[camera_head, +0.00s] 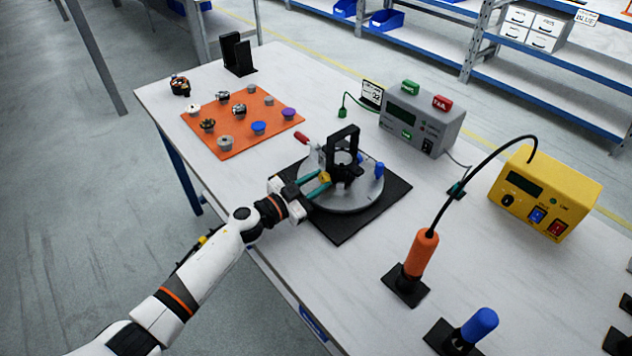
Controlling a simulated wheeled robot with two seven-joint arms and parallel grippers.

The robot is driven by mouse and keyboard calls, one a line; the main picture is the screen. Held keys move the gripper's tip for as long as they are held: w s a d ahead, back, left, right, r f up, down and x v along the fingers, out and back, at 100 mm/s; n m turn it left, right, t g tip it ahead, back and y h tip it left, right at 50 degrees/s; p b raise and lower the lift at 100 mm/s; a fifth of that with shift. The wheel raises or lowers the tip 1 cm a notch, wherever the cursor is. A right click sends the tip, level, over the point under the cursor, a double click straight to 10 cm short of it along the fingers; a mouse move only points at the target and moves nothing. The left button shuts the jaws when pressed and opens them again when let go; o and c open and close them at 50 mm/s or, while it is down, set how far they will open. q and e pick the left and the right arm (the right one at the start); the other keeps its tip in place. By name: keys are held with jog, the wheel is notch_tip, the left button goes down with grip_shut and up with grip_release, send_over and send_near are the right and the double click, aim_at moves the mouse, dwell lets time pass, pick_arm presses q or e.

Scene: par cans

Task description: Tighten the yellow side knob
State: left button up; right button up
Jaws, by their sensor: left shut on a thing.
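The yellow side knob (325,178) is a small yellow piece on the left side of a black clamp fixture (345,158). The fixture stands on a round grey turntable (345,201) on a black mat. My left gripper (321,184) comes in from the left with its teal fingers shut on the yellow knob, which they partly hide. My right gripper does not show.
An orange mat (240,146) with several small parts lies at the back left. A grey box (422,120), a yellow box (546,190), an orange-handled tool (420,254) and a blue-handled tool (479,325) stand to the right. The table's front left is clear.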

pick_arm(q)
jog(key=o, duration=1)
jog(key=shift+a, duration=0.1)
jog(key=v, duration=1.2)
